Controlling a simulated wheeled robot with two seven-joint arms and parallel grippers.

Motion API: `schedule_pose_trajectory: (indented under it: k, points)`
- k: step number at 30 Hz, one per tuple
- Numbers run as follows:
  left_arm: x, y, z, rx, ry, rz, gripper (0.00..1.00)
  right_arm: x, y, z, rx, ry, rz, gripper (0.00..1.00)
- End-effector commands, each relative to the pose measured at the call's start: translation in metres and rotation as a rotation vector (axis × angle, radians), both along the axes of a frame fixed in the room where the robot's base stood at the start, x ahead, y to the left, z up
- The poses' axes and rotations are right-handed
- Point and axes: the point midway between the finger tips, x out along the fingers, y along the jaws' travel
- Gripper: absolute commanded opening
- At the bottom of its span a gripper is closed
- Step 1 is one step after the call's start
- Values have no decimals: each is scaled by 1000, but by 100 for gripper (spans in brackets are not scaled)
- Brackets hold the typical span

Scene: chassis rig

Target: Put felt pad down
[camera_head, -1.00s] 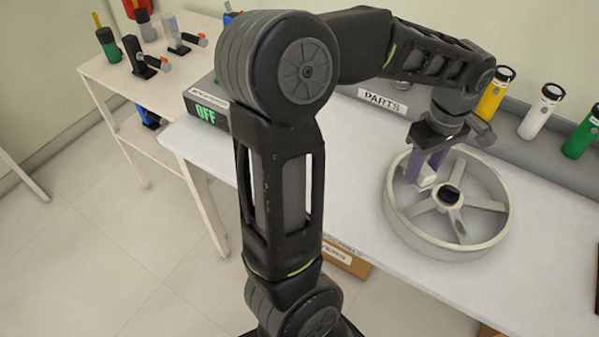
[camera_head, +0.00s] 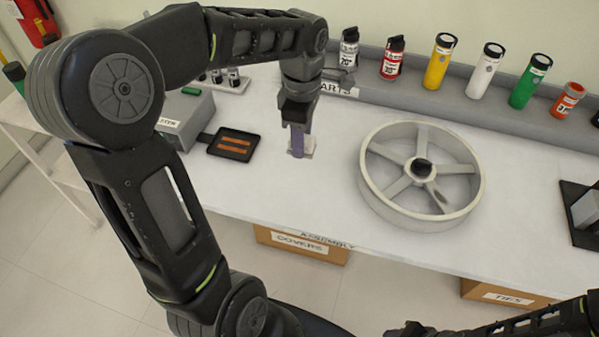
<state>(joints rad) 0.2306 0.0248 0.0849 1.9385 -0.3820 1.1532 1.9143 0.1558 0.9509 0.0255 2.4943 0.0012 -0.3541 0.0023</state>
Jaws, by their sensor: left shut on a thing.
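My left gripper (camera_head: 297,139) points down over the white bench, to the left of the wheel. Its purple fingers are shut on a small pale piece (camera_head: 308,147), which I take to be the felt pad. The pad is at or just above the bench top; I cannot tell if it touches. The fingers hide part of it. The grey five-spoked wheel (camera_head: 370,190) lies flat on the bench with a black knob at its hub. Part of my right arm shows at the bottom right, but its fingers are out of the frame.
A black tray (camera_head: 213,149) with orange strips lies left of the gripper, beside a grey box (camera_head: 185,118). Several coloured bottles and canisters stand on the grey ledge (camera_head: 520,125) behind. A dark fixture (camera_head: 573,232) stands at the right. The bench front between tray and wheel is clear.

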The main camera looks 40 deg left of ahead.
Motion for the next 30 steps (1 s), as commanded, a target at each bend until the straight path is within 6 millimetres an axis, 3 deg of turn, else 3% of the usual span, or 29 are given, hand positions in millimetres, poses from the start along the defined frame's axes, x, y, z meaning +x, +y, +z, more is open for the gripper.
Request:
schedule_pose_trajectory:
  k: [10,22,30]
  points:
    - [-1,0,-54,-1,5,-1,8,-1,0,6,-2,3,0,36]
    - [-1,0,-62,0,2,-1,8,-1,0,7,-2,3,-1,36]
    - [-1,0,-94,0,4,-1,8,-2,-1,11,-3,4,-2,36]
